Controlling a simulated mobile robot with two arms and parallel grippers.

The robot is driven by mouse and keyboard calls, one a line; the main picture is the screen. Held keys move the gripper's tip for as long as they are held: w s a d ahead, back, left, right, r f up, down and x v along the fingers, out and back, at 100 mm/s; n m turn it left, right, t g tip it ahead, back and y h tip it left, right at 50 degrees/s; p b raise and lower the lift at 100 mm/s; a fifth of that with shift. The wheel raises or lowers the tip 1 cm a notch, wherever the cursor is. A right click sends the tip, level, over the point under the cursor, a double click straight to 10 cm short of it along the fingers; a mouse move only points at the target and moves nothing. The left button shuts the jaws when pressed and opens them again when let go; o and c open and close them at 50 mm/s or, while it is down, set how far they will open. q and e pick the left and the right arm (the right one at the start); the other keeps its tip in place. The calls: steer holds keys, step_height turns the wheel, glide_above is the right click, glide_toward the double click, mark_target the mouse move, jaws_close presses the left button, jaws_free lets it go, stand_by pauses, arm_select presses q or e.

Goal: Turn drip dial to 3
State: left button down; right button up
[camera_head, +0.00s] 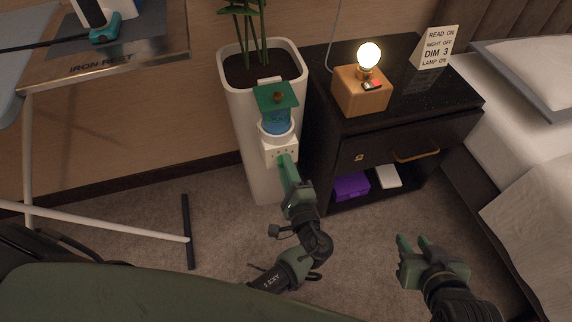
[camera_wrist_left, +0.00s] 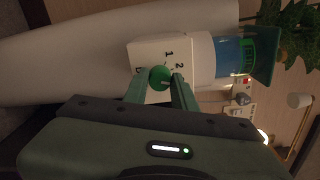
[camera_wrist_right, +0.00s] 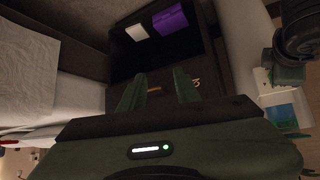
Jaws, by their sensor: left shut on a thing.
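The drip dial (camera_wrist_left: 160,77) is a round green knob on the face of a white box (camera_wrist_left: 150,52), with the digits 1 and 2 legible beside it and another mark partly visible. My left gripper (camera_wrist_left: 160,82) is shut on the dial, one finger on each side. I cannot tell which digit the dial points to. In the head view the white box (camera_head: 281,150) hangs on the tall white planter under a blue bottle (camera_head: 276,122) with a green top; the gripper hides the dial there. My right gripper (camera_head: 415,243) is open and empty above the carpet.
The white planter (camera_head: 240,110) holds a plant. To its right stands a black nightstand (camera_head: 425,95) with a lit lamp (camera_head: 368,55), wooden block and sign (camera_head: 440,46). A bed (camera_head: 525,150) is at right, an ironing board rest (camera_head: 120,50) at left.

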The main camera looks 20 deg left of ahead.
arm_select(q)
steer(key=shift+m, duration=0.3)
arm_select(e)
steer(key=shift+s+d+f+g, duration=0.2)
steer(key=shift+s+f+g, duration=0.25)
steer(key=shift+s, duration=0.2)
arm_select(q)
steer(key=c, duration=1.1)
jaws_free()
steer(key=shift+c, duration=0.2)
steer(key=v, duration=0.7)
steer(key=shift+s+d+p, duration=0.25)
steer(key=shift+s+p, duration=0.1)
steer(key=shift+p, duration=0.05)
arm_select(e)
steer(key=s, duration=0.1)
steer(key=f+g, duration=0.1)
steer(key=s+d, duration=0.1)
steer(key=shift+s+f+g+h, duration=0.25)
steer(key=shift+s+h, duration=0.05)
steer(key=shift+s, duration=0.05)
